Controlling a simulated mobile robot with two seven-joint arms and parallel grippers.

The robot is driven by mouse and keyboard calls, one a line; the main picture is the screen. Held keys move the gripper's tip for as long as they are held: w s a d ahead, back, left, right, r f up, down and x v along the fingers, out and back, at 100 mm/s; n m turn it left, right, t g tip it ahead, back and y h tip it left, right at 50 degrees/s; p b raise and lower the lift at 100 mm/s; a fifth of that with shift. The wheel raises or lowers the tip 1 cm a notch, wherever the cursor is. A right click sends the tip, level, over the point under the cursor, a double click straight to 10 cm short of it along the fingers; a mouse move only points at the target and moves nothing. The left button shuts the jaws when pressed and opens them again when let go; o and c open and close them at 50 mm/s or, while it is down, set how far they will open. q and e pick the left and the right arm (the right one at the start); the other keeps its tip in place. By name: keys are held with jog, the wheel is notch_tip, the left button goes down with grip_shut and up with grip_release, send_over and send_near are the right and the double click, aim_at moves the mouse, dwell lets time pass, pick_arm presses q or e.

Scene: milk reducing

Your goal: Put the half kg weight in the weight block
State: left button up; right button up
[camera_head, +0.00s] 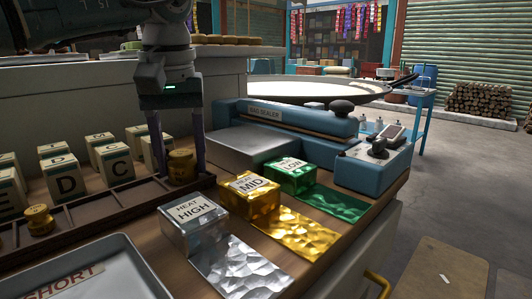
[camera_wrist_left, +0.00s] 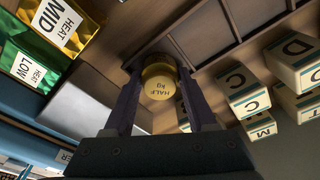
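The half kg weight (camera_head: 181,166), a small gold cylinder, stands at the right end of the dark wooden tray with compartments (camera_head: 117,203). In the left wrist view its top (camera_wrist_left: 159,82) reads "HALF kg". My left gripper (camera_head: 179,165) points down from above, with one finger on each side of the weight. The fingers lie very close to it; I cannot tell whether they touch it. They also show on either side of it in the left wrist view (camera_wrist_left: 159,86). No separate thing is labelled as the weight block. My right gripper is not in view.
Lettered blocks (camera_head: 72,178) stand along the tray's back. More gold weights (camera_head: 39,220) sit at its left. Silver HIGH (camera_head: 193,222), gold MID (camera_head: 249,196) and green LOW (camera_head: 291,175) heat blocks stand to the right. A blue bag sealer (camera_head: 290,119) is behind them.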

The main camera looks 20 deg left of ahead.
aim_at(180, 157)
pick_arm(q)
jog(key=o, duration=0.4)
jog(key=shift+o, duration=0.2)
notch_tip(180, 157, up, 12)
jog(key=s+p, duration=0.1)
jog(key=shift+d+r, duration=0.15)
jog(key=shift+d, duration=0.25)
jog(key=shift+o, duration=0.3)
